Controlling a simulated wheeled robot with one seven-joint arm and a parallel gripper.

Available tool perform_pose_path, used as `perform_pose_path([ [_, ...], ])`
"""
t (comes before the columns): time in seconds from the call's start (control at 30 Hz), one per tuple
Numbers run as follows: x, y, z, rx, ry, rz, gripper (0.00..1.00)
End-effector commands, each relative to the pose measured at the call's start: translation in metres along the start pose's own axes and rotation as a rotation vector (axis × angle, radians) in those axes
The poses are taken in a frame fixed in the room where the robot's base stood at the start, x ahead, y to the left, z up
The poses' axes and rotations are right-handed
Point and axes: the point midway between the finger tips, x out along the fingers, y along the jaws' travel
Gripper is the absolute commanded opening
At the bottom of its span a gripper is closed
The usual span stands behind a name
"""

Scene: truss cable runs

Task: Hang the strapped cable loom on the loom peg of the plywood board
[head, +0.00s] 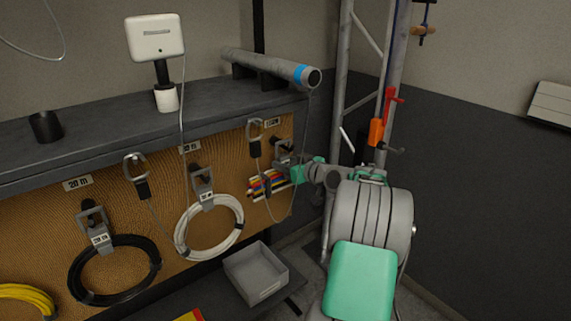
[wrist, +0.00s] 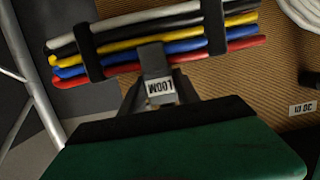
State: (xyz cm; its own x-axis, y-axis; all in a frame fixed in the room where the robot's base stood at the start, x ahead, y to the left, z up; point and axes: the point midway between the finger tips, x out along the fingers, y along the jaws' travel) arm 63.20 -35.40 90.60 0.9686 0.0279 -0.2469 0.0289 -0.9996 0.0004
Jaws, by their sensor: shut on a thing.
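The strapped cable loom (head: 268,186), a flat bundle of white, black, yellow, blue and red cables, is low on the plywood board's (head: 168,185) right end. In the wrist view the loom (wrist: 150,42) lies across the top with two black straps and a grey hanger (wrist: 152,60) labelled LOOM, upside down. My gripper (head: 292,172) is shut on the loom, at its hanger side; its fingertips are hard to make out. The loom peg (head: 284,150) shows just above my gripper, partly covered. Whether the hanger is over the peg cannot be told.
A white coil (head: 210,228) and a black coil (head: 114,270) hang left on the board. A grey bin (head: 256,274) stands below. A shelf (head: 100,120) with a grey roll (head: 270,68) is above. A truss (head: 368,60) stands close to the right.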

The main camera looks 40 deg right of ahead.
Motion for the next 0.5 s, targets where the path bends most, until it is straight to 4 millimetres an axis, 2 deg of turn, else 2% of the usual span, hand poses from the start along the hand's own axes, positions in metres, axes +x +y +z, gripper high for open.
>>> perform_pose_path([
  [0.03,-0.0007,0.0004,-0.0051,-0.006,0.008,0.001,0.0],
  [0.17,-0.0007,0.0004,-0.0051,-0.006,0.007,0.001,0.0],
  [0.2,-0.0007,0.0004,-0.0051,-0.006,0.007,0.001,0.39],
  [0.5,-0.0003,0.0002,-0.0019,-0.002,0.003,0.0,0.63],
])
